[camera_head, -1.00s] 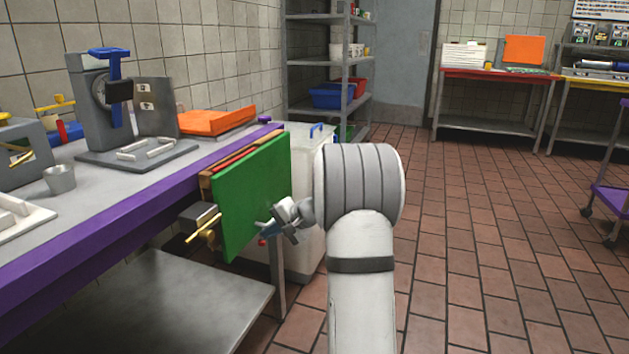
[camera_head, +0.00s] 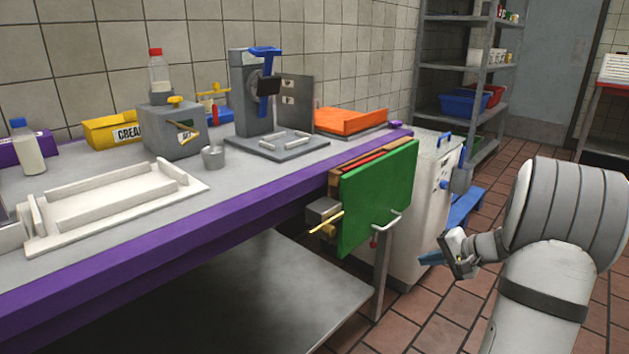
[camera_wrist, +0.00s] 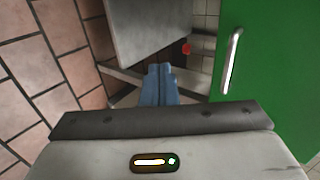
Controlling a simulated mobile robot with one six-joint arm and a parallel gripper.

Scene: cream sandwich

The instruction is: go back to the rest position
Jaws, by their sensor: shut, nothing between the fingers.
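My gripper (camera_head: 432,258) shows at the lower right of the head view, in front of my grey arm and to the right of the green panel. In the wrist view its blue fingers (camera_wrist: 160,85) are together with nothing between them. The green panel (camera_head: 375,205) hangs at the end of the bench and has a metal handle. The panel (camera_wrist: 275,70) and its handle (camera_wrist: 232,60) also fill the right of the wrist view, beside the fingers and apart from them.
A purple-edged bench (camera_head: 215,225) runs along the left with a press (camera_head: 255,95), a white tray (camera_head: 115,205) and bottles on it. A white bin (camera_head: 425,175) stands behind the green panel. Tiled floor (camera_head: 420,315) is open around my gripper.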

